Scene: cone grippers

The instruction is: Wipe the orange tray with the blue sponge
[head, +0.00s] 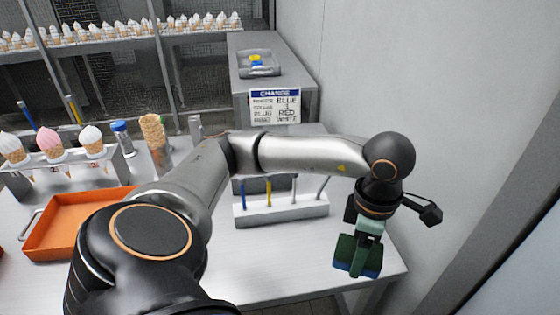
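The orange tray (62,243) lies on the metal counter at the left; my arm hides its right part. My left arm comes in from the lower left and reaches across to the right. Its gripper (365,236) points down near the counter's right edge and looks shut on the blue sponge (371,262), a block with dark green and blue parts. The sponge is well to the right of the tray and apart from it. My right gripper is not in view.
A cone rack (60,165) stands behind the tray, with a blue-capped jar (122,138) and stacked cones (154,130) beside it. A white holder (282,209) with several coloured sticks stands mid-counter. A sign (275,106) stands behind. A wall closes the right side.

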